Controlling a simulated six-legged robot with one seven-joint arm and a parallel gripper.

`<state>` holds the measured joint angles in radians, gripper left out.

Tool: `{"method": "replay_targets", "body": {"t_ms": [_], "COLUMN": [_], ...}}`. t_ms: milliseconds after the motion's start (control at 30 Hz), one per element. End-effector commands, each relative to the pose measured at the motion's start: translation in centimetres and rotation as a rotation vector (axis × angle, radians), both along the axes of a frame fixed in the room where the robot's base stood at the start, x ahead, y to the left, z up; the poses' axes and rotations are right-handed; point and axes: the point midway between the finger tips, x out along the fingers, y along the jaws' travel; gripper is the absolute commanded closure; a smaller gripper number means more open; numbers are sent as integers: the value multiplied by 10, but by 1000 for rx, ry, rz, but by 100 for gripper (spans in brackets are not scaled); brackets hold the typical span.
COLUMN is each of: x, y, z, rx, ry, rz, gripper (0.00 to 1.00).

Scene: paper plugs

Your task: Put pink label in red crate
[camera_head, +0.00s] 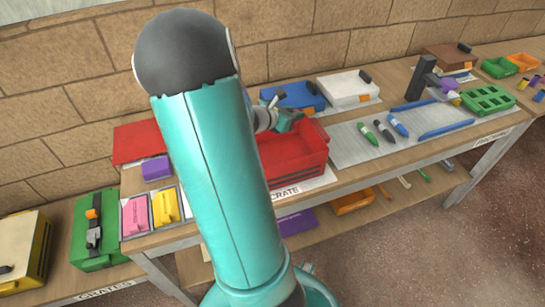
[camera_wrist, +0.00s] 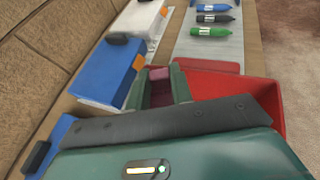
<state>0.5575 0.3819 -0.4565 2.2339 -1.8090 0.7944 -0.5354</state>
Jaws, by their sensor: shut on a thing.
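The red crate (camera_head: 287,167) stands open near the front edge of the table, partly hidden behind my arm. Its red rim also shows in the wrist view (camera_wrist: 268,97). My gripper (camera_head: 285,118) is above the crate's back part. In the wrist view, its two fingers (camera_wrist: 161,88) are shut on a small pink piece, the pink label (camera_wrist: 159,74), of which only a bit shows. Another pink label-like piece (camera_head: 136,216) lies in a tray at the table's left end.
A yellow piece (camera_head: 166,206) and a purple block (camera_head: 156,168) lie left of my arm. Blue (camera_head: 300,95) and white (camera_head: 347,88) boxes stand behind the crate. Green (camera_head: 369,133), dark and blue markers lie on a grey mat (camera_head: 350,150) to its right.

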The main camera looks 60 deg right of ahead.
Motion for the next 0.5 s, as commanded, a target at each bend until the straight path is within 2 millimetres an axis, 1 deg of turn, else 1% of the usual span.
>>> {"method": "replay_targets", "body": {"t_ms": [67, 300, 500], "x": [-1, -3, -4], "y": [1, 5, 5], "z": [-5, -47, -66], "rx": [1, 5, 2], "ry": [3, 6, 4], "rz": [0, 1, 0], "gripper": [99, 99, 99]}}
